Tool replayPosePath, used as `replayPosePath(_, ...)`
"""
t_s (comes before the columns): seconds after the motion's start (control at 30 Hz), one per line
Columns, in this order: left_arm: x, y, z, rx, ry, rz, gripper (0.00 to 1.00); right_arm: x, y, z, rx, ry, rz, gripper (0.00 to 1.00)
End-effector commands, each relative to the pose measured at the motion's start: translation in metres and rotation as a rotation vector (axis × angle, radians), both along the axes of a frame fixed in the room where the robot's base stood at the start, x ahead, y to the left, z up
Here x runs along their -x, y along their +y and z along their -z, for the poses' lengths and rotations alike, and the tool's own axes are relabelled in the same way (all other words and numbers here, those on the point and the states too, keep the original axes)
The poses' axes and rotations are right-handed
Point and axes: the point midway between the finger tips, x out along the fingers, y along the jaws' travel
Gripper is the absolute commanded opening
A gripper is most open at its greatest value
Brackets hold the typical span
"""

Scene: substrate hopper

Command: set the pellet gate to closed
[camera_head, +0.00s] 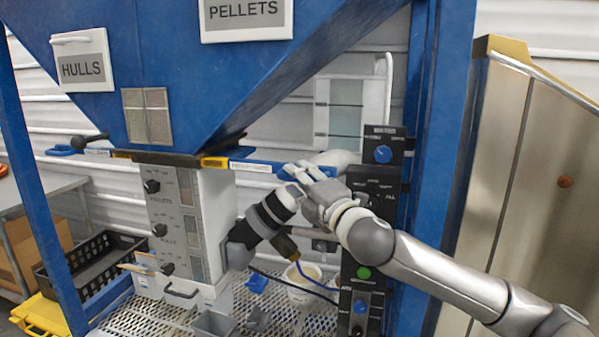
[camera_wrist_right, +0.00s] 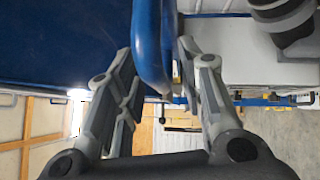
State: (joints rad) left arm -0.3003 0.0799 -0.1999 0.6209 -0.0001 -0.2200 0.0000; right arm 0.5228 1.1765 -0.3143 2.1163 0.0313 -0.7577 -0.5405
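The pellet gate's blue bar (camera_head: 250,167) comes out to the right from under the hopper, with a yellow-and-dark strip (camera_head: 214,162) at its inner end. Its outer end reaches my right gripper (camera_head: 305,174). In the right wrist view the blue looped handle (camera_wrist_right: 152,50) stands between the two fingers of my right gripper (camera_wrist_right: 157,60). The fingers are apart, one on each side of the handle, close to it; firm contact does not show. Part of the handle is hidden by the fingers in the head view. My left gripper is not in view.
The blue hopper (camera_head: 200,65) carries HULLS and PELLETS signs. Another blue handle (camera_head: 62,150) is at the left. A grey-and-black banded cylinder (camera_head: 271,210) sits just below my right gripper. A dark control column (camera_head: 375,185) with blue knobs stands close to the right.

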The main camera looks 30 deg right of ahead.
Motion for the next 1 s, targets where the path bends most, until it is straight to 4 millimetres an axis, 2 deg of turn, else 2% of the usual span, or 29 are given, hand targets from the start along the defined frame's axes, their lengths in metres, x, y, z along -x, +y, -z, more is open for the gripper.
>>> replayPosePath(0.37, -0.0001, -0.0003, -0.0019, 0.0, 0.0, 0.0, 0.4, -0.0043, 0.0002, -0.0003, 0.001, 0.0, -0.001, 0.35)
replayPosePath(0.63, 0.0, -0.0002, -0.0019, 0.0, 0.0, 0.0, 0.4, -0.0042, 0.0001, -0.0003, 0.0, 0.0, -0.001, 0.01)
replayPosePath(1.0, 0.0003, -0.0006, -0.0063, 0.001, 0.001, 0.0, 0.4, -0.007, 0.0026, -0.0016, -0.003, 0.001, -0.002, 0.0)
